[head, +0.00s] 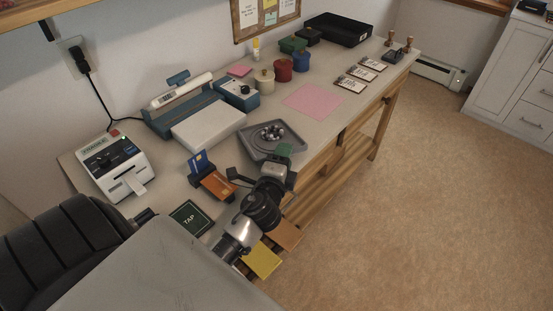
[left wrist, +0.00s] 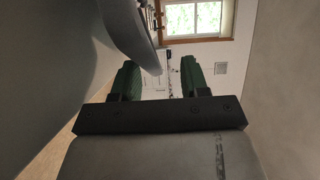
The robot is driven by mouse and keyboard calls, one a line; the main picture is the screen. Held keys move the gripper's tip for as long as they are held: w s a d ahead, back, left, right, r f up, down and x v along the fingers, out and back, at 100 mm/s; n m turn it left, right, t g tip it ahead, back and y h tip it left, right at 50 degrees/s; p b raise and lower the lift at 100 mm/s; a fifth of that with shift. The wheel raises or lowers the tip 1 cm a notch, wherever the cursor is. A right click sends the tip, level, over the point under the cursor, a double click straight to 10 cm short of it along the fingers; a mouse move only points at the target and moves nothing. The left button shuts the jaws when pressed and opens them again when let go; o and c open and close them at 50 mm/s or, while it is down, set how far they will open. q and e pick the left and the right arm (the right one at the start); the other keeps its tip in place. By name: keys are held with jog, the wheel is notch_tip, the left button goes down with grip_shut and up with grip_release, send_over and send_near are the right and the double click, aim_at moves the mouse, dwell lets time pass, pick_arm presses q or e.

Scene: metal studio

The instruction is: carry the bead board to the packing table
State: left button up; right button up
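The bead board (head: 249,146) is a dark grey tray with a round recess holding several small beads. It lies flat on the bench (head: 335,118), near the front edge. My left gripper (head: 264,162) is at the board's near edge. A smooth grey shape fills the upper left of that view, too close to identify. My right gripper is not in view. I cannot identify a separate packing table.
A card holder (head: 212,185), a TAP pad (head: 190,218) and a label printer (head: 112,165) stand left of the board. Open floor (head: 430,200) lies right of the bench.

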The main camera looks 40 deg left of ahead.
pick_arm(q)
jog(key=v, duration=0.6)
jog(key=shift+s+b, duration=0.35)
jog(key=shift+b, duration=0.05)
jog(key=shift+o, duration=0.5)
jog(key=shift+d, duration=0.1)
jog(key=o, duration=1)
jog(key=shift+c, duration=0.2)
jog(key=b+v, duration=0.4)
jog(key=v, duration=0.6)
jog(key=shift+s, duration=0.4)
jog(key=shift+d, duration=0.1)
